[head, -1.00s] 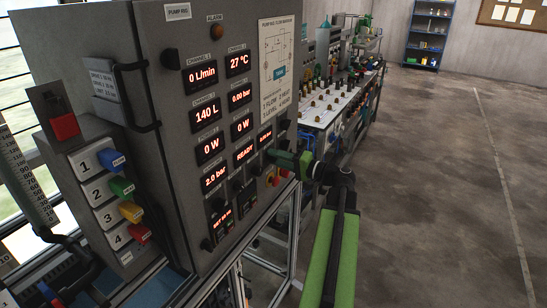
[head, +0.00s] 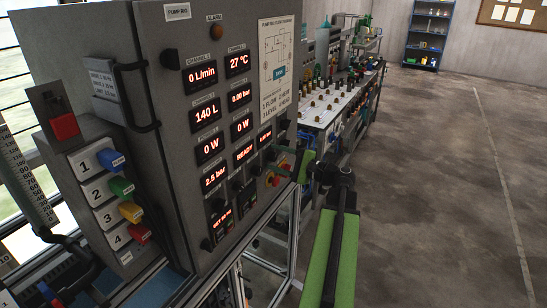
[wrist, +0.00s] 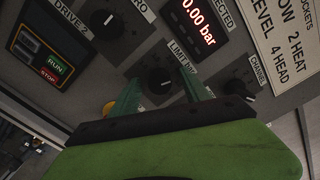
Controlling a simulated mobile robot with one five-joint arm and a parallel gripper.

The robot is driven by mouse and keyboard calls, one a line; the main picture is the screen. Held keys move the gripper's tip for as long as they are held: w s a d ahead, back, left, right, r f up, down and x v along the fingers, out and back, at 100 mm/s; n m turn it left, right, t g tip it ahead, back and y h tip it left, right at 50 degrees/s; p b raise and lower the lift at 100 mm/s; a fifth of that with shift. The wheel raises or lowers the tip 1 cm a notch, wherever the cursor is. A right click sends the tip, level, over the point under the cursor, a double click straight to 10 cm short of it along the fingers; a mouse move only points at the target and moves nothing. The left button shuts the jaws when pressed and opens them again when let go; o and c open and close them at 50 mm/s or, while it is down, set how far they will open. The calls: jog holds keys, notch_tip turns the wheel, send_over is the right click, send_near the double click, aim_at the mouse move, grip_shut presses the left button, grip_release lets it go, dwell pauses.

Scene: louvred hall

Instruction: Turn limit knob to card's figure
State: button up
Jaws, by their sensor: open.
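The limit knob (wrist: 159,82) is a dark round knob labelled "LIMIT bar" on the grey panel in the wrist view. My gripper (wrist: 162,77) is open, with one green finger on each side of the knob. I cannot tell whether either finger touches it. In the head view my gripper (head: 279,160) is at the panel's right edge, and the knob is not clear there. A display (head: 214,178) at the panel's lower left reads 2.5 bar.
Other dark knobs (wrist: 104,24) flank the limit knob, and a red-and-yellow button (head: 272,180) is close below my gripper. A bench with equipment (head: 325,115) stands behind. The floor (head: 440,190) to the right is clear.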

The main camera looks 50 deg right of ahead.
jog(key=shift+s, duration=0.1)
jog(key=v, duration=0.6)
jog(key=shift+s, duration=0.4)
jog(key=shift+d, duration=0.1)
jog(key=v, duration=1.7)
jog(key=shift+s, duration=0.2)
